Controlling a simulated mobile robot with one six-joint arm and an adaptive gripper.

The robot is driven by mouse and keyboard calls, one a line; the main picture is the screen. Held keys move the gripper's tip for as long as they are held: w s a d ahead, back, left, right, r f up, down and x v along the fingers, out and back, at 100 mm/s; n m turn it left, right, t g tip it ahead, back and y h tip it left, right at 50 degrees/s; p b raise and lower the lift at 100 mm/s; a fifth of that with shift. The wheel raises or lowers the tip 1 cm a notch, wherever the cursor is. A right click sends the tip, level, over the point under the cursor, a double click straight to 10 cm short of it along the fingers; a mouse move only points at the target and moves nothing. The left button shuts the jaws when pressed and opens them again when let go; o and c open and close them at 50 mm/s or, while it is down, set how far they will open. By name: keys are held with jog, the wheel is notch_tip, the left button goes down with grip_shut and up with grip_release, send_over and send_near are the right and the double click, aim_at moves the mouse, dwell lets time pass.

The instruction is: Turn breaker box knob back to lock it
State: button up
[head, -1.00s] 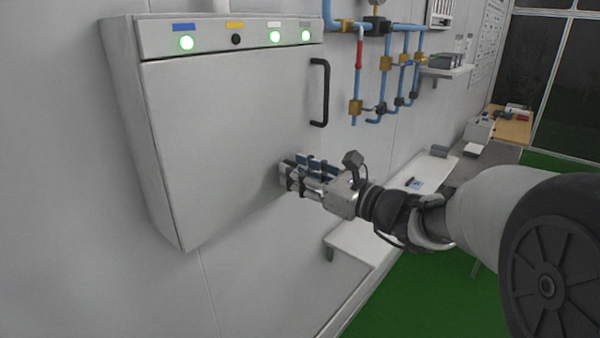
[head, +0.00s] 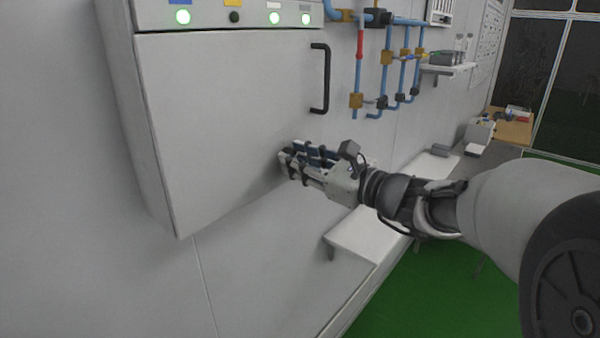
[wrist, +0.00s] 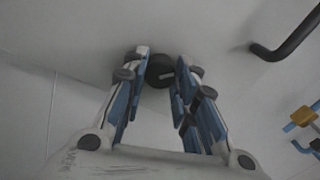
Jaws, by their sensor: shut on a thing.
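The breaker box (head: 225,120) is a grey-white cabinet on the wall in the head view, with its door closed. Its black round knob (wrist: 160,70) shows in the wrist view between my fingertips, with a short pale mark on its face. My gripper (head: 287,160) is at the lower right of the door, its fingers pointing at it; it also shows in the wrist view (wrist: 160,75). The fingers are shut on the knob, one on each side. In the head view my fingers hide the knob.
A black door handle (head: 320,78) stands out above my gripper. Blue pipes with brass fittings (head: 387,57) run on the wall to the right. A white shelf (head: 365,235) juts out below my arm.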

jog(key=n+b, duration=0.9)
jog(key=b, duration=0.4)
jog(key=shift+f+n, duration=0.1)
jog(key=shift+n, duration=0.2)
jog(key=o, duration=1.1)
jog(key=shift+d, duration=0.1)
jog(key=v, duration=1.2)
